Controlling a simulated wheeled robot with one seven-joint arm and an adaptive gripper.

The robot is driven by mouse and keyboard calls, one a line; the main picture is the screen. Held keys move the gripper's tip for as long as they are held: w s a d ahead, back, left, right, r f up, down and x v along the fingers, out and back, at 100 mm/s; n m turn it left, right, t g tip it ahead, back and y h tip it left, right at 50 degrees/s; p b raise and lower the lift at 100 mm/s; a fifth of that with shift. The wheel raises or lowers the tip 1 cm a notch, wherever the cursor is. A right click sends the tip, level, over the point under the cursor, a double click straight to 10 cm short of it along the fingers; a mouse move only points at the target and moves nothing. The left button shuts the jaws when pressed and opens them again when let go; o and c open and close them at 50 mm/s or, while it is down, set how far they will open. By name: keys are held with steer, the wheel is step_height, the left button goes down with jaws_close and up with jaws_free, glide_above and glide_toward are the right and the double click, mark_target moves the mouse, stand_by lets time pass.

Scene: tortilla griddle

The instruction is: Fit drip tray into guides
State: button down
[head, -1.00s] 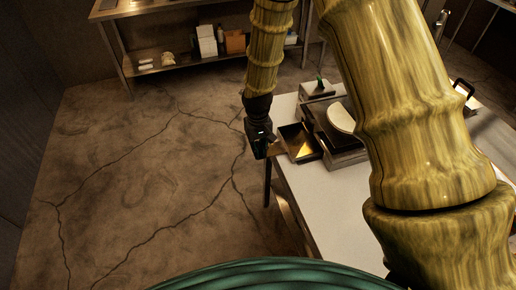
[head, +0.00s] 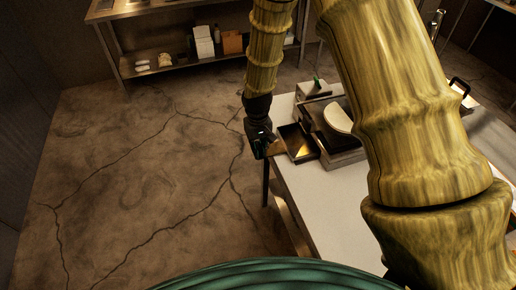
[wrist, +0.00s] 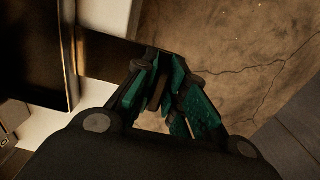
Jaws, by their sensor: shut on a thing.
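The drip tray (head: 297,142) is a shallow, dark metal tray with a brownish sheen. In the head view it lies beside the left side of the griddle (head: 343,152), close against it; whether it sits in the guides cannot be seen. My gripper (head: 270,147) is at the tray's left, just past the counter edge, shut on its tan handle tab. In the wrist view the teal fingers (wrist: 160,92) close around the end of the brown tab (wrist: 108,60), which runs left to a dark panel with a shiny edge. The guides are not distinguishable.
The white counter (head: 318,200) is clear in front of the griddle. A round pale disc (head: 338,118) is on the griddle. Open cracked floor (head: 150,170) lies to the left, with a shelf (head: 190,65) at the back.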

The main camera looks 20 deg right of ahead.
mark_target(278, 149)
steer(key=shift+d+p, duration=0.95)
steer(key=shift+d, duration=2.7)
stand_by(4.3)
